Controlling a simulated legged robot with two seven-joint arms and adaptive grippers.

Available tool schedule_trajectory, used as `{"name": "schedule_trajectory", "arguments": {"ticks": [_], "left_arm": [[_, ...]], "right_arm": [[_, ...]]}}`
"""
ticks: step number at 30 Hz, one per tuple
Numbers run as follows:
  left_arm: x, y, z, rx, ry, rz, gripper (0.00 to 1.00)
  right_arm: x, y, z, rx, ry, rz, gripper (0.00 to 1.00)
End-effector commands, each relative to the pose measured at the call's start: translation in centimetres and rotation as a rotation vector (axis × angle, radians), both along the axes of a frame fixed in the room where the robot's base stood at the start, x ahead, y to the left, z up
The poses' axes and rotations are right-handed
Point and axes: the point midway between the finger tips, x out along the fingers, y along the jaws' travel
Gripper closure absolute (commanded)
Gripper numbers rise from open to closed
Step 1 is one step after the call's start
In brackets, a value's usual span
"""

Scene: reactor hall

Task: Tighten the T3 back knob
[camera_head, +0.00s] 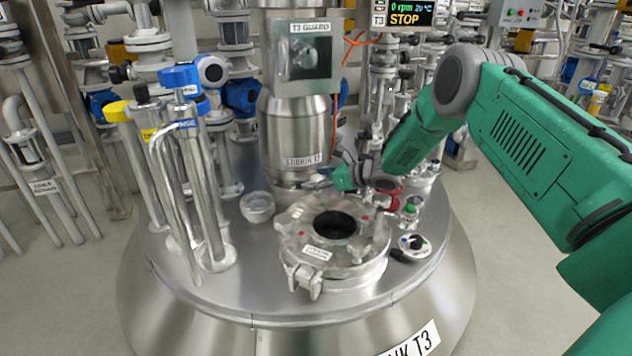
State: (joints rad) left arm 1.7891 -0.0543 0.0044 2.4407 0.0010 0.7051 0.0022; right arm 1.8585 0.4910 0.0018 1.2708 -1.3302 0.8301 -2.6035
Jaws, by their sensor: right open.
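The T3 tank hatch (292,242) is a round metal lid with a dark round opening in its middle. A metal clamp or knob (307,281) shows at its front edge, beside a small white label. The back knob cannot be made out clearly; my right gripper is close to the hatch's back edge. My right gripper (320,182) reaches in from the right, just behind the hatch and in front of the agitator column. It is open and looks empty. Whether it touches anything cannot be told. My left gripper is not in view.
The T3 agitator column (293,130) stands right behind the gripper. Tall pipes with blue and yellow valves (180,78) rise at left. A sight glass (257,207), a red-rimmed fitting (386,184) and a small round fitting (414,246) flank the hatch. The display (404,14) reads STOP.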

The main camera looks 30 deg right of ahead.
Motion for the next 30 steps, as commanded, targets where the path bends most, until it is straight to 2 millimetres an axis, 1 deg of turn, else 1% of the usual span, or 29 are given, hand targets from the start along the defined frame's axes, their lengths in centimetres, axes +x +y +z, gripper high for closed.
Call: {"name": "schedule_trajectory", "arguments": {"ticks": [4,5,6,8,9,20,26,30], "left_arm": [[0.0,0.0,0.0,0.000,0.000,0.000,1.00],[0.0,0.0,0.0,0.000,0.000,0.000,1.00],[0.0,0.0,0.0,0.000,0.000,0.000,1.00],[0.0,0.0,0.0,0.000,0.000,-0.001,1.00],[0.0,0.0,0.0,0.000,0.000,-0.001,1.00],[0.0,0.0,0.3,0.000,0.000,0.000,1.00],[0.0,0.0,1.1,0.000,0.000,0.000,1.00],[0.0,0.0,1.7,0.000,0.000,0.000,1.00]], "right_arm": [[0.0,-0.1,0.0,0.000,0.000,-0.001,0.35],[0.0,-0.1,0.0,-0.001,0.001,-0.001,0.46],[0.0,-0.1,0.0,-0.001,0.001,-0.001,0.60],[-0.1,-0.1,0.0,-0.001,0.001,-0.001,0.81],[-0.1,-0.1,0.0,-0.002,0.001,-0.002,0.87],[0.0,-0.1,0.1,-0.003,0.000,-0.030,0.87],[0.0,0.0,0.2,-0.005,0.000,-0.113,0.87],[0.0,0.2,0.2,-0.011,0.000,-0.202,0.87]]}}
